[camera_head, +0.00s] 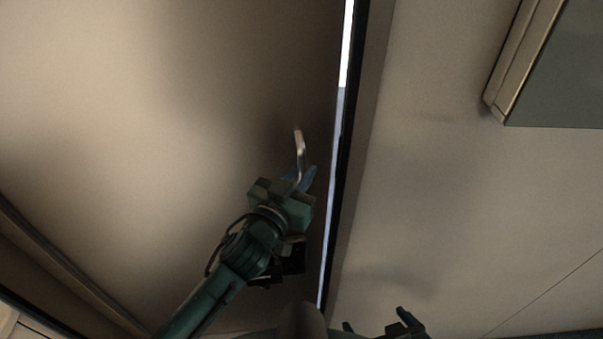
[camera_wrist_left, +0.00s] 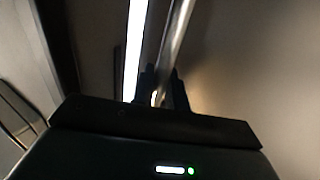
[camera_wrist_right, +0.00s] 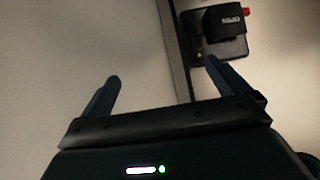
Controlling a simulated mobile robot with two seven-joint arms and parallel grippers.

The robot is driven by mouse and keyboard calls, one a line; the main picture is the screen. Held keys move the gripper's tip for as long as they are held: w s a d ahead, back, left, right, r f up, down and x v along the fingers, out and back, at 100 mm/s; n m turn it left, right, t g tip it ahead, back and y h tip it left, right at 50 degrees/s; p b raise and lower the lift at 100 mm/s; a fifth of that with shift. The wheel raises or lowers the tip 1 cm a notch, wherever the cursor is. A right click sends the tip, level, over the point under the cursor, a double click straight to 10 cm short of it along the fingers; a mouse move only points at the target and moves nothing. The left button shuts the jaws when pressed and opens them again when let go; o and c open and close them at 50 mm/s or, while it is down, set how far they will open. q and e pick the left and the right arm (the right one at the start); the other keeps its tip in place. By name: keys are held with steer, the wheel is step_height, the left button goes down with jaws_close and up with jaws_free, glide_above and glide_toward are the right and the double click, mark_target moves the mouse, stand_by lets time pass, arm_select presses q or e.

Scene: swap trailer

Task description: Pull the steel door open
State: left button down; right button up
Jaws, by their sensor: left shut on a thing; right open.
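The steel door (camera_head: 180,110) fills the left of the head view. A narrow bright gap (camera_head: 345,60) shows along its right edge, beside the dark frame. A bent metal handle (camera_head: 300,146) stands near that edge. My left gripper (camera_head: 305,182) is shut on the handle; its fingers close around the bar (camera_wrist_left: 178,45) in the left wrist view, next to the bright gap. My right gripper (camera_head: 375,326) is at the bottom of the head view, away from the door. In the right wrist view its two fingers (camera_wrist_right: 160,88) are apart with nothing between them.
A wall panel (camera_head: 440,200) lies right of the door frame. A framed window or cabinet (camera_head: 560,70) sits at the upper right. In the right wrist view a black box with a red part (camera_wrist_right: 224,24) is mounted beyond a dark vertical edge (camera_wrist_right: 173,50).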

arm_select(q)
steer(key=w+a+n+t+y+b, duration=0.1)
steer(key=w+b, duration=0.4)
steer(key=w, duration=0.8)
steer(key=n+y, duration=0.1)
steer(key=y, duration=0.1)
steer(key=shift+w+a+y+b, duration=0.2)
steer(key=shift+w+y+b, duration=0.2)
arm_select(e)
steer(key=shift+w+a+f+n+t+y, duration=0.1)
steer(key=shift+a+f+n+t+y, duration=0.15)
steer(key=shift+a, duration=0.35)
steer(key=shift+w+a+f+n+t+y, duration=0.15)
steer(key=shift+a+f+y, duration=0.15)
steer(key=shift+a, duration=0.25)
arm_select(q)
steer(key=c, duration=1.5)
jaws_free()
arm_select(e)
steer(key=shift+d, duration=0.15)
arm_select(q)
steer(key=shift+s, duration=0.1)
arm_select(e)
steer(key=shift+w+f, duration=0.1)
arm_select(q)
steer(key=shift+s, duration=0.1)
